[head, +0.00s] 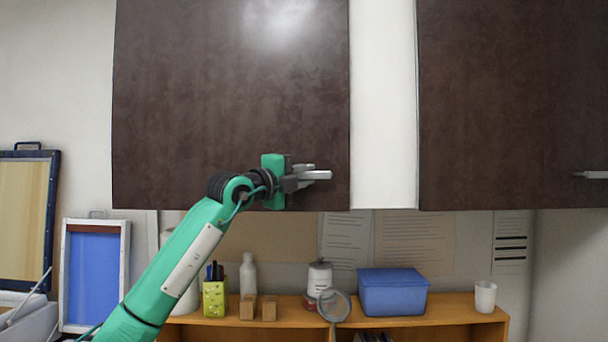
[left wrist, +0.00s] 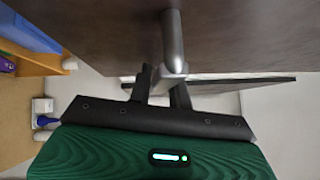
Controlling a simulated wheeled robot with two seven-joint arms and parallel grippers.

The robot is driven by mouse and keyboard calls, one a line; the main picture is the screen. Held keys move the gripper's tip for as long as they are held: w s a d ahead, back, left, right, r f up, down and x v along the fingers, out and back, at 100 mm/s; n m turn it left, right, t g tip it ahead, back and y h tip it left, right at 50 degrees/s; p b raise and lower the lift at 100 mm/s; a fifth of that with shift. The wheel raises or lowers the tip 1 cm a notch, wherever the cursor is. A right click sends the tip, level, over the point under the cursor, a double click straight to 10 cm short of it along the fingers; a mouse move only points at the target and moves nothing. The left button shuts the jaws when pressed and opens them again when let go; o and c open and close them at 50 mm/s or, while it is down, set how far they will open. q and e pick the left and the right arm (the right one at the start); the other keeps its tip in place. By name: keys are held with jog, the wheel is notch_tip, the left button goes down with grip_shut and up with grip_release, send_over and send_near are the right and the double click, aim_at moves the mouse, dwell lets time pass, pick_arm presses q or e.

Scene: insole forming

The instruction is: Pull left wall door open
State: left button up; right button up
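The left wall door (head: 230,100) is a dark brown panel on the wall and looks closed in the head view. Its light grey bar handle (head: 318,175) is near the lower right corner. My left gripper (head: 303,178) is at this handle. The door surface (left wrist: 100,35) fills the top of that view. My right gripper is not in view.
A second brown door (head: 510,100) with its own handle (head: 592,175) hangs to the right. Below, an orange shelf (head: 440,312) holds a blue box (head: 393,293), a white cup (head: 485,297), a green pen holder (head: 215,298) and a bottle (head: 248,275). Framed screens stand at the left.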

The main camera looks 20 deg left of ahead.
pick_arm(q)
grip_shut()
